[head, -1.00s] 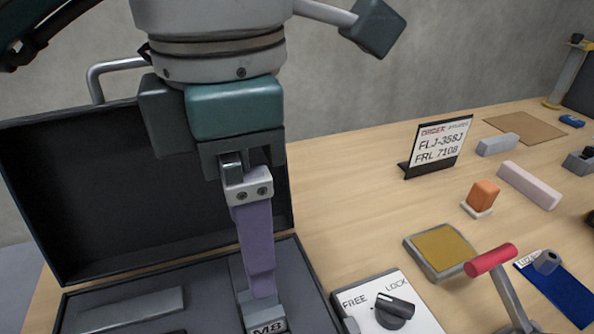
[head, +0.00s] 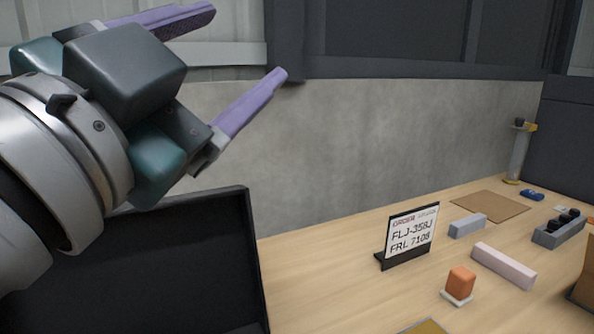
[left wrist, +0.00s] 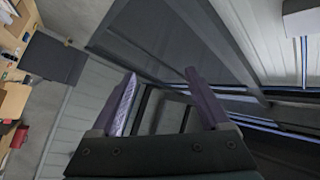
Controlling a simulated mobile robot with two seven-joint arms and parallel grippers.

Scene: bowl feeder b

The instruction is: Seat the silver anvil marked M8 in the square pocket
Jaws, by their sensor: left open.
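My left gripper (head: 243,42) is raised high at the upper left of the head view, above the open black case lid (head: 185,265). Its two purple fingers are spread wide with nothing between them. In the left wrist view the open, empty fingers (left wrist: 160,76) point toward the wall and ceiling. The silver M8 anvil is in neither view now, and I see no square pocket. The inside of the case is below the head view's edge. My right gripper is not in view.
An order sign (head: 412,236) stands on the wooden table. Around it are an orange block (head: 461,281) on a pale base, a pink bar (head: 503,266), a grey block (head: 467,226), a brown mat (head: 490,205) and a yellow pad's edge (head: 425,327). Bare table lies left of the sign.

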